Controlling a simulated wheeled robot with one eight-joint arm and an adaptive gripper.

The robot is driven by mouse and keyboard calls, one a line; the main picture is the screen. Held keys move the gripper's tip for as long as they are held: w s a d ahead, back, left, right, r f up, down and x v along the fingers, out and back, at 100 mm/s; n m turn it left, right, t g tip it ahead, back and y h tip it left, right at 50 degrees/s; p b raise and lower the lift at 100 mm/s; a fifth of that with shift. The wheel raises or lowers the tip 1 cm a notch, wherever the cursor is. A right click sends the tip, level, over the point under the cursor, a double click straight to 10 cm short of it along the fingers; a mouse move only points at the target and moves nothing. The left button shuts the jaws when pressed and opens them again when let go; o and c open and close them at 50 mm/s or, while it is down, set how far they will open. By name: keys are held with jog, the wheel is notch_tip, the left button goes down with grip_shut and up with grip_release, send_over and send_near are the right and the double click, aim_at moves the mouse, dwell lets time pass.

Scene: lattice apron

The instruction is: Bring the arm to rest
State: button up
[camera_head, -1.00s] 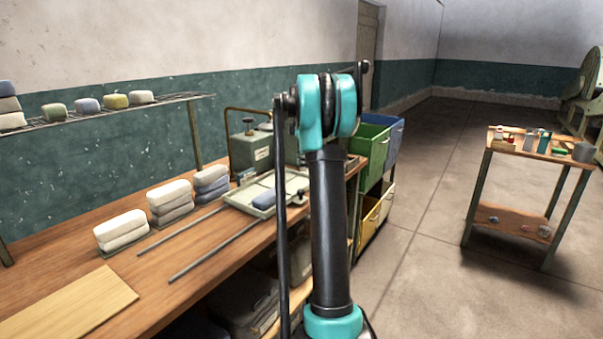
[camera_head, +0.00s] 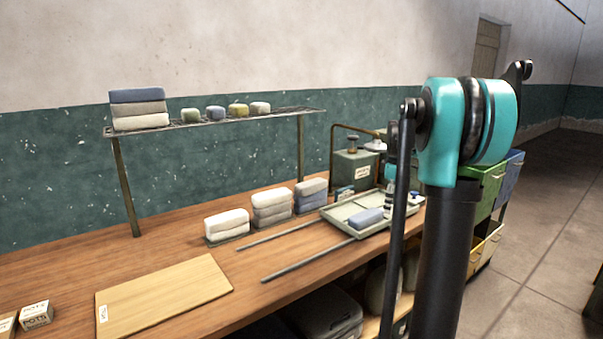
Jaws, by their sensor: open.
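My arm (camera_head: 470,130) stands upright at the right of the head view, with a teal joint on a dark link. It covers part of the bench and the bins behind it. A smaller teal and grey part of my arm shows just left of that joint. My gripper (camera_head: 388,210) seems to be at its lower end, small and partly covered, over the tray (camera_head: 346,211). Its fingers are hard to make out, and I see nothing held in it. Whether it touches the tray cannot be told.
A blue block (camera_head: 366,217) lies in the tray. A wire shelf (camera_head: 285,116) stands behind. Bins (camera_head: 484,250) stand at the right, with open floor (camera_head: 540,270) beyond.

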jog(key=s+a+f+m+t, duration=0.1)
jog(key=s+a+f+m, duration=0.3)
jog(key=s, duration=0.6)
jog(key=s+a+f+m+t, duration=0.1)
jog(key=s+a+f+m, duration=0.2)
jog(key=s+f, duration=0.5)
jog(key=s+a+f+m+t, duration=0.1)
jog(key=s+a+f+m, duration=0.3)
jog(key=s, duration=0.9)
notch_tip(320, 180, down, 2)
jog(key=shift+s+a+f+m, duration=0.1)
jog(key=shift+s+a+m, duration=0.15)
jog(key=shift+a, duration=0.8)
jog(key=shift+w, duration=0.1)
